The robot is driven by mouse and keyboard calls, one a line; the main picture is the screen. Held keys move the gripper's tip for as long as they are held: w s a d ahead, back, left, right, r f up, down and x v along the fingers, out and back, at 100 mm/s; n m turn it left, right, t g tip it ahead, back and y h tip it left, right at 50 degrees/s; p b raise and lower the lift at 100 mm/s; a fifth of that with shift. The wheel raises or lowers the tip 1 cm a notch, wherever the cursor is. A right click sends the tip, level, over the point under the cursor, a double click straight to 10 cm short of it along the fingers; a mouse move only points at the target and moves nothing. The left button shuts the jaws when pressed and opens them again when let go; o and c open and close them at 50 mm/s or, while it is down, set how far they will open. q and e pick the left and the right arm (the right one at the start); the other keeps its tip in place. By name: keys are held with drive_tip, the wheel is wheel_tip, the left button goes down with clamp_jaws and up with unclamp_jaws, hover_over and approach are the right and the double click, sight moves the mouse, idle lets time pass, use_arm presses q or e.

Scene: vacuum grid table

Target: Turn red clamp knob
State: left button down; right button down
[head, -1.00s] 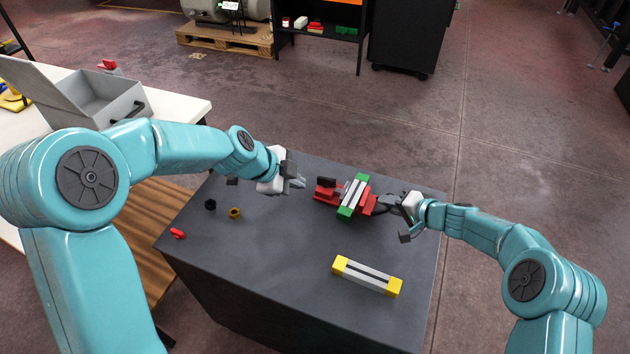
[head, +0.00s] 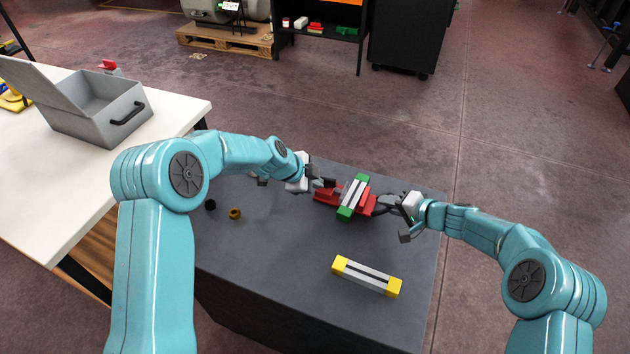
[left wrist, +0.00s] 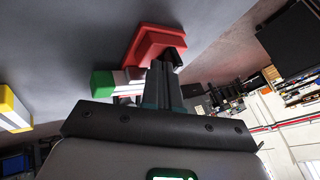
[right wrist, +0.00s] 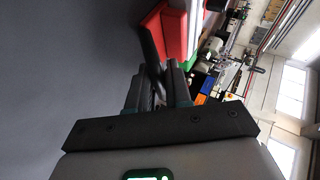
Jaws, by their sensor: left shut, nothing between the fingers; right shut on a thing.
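The red clamp (head: 327,198) lies on the dark table, with a green-ended grey bar (head: 345,211) across its middle. The clamp also shows in the left wrist view (left wrist: 152,42) and the right wrist view (right wrist: 176,30). My left gripper (head: 316,184) is shut and empty at the clamp's left end, close to a dark part (left wrist: 172,55) there; whether they touch I cannot tell. My right gripper (head: 382,204) is at the clamp's right end, shut on a dark handle (right wrist: 151,45). The fingers partly hide both ends of the clamp.
A yellow-ended grey bar (head: 366,276) lies at the table's front right. A black nut (head: 210,205) and a brass-coloured nut (head: 235,213) lie at the left. A white bench (head: 50,200) with an open grey box (head: 100,118) stands further left. The table's middle front is clear.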

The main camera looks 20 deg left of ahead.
use_arm(q)
drive_tip(key=shift+w+a+m+g+h, duration=0.25)
drive_tip(key=shift+m+h, duration=0.1)
drive_tip(key=shift+m, duration=0.35)
drive_tip(key=shift+w+a+m+g+h, duration=0.15)
drive_tip(key=shift+m+g+h, duration=0.15)
drive_tip(key=shift+m, duration=0.4)
drive_tip(key=shift+w+a+m+g+h, duration=0.1)
drive_tip(key=shift+w+m+g+h, duration=0.15)
drive_tip(key=shift+m, duration=0.3)
drive_tip(key=shift+w+a+m+g+h, duration=0.1)
drive_tip(key=shift+a+m+g+h, duration=0.15)
drive_tip(key=shift+m, duration=0.35)
drive_tip(key=shift+w+m+g+h, duration=0.15)
drive_tip(key=shift+m+g, duration=0.2)
drive_tip(key=shift+m, duration=0.2)
drive_tip(key=shift+w+a, duration=0.2)
drive_tip(key=shift+w, duration=0.35)
idle(2.2)
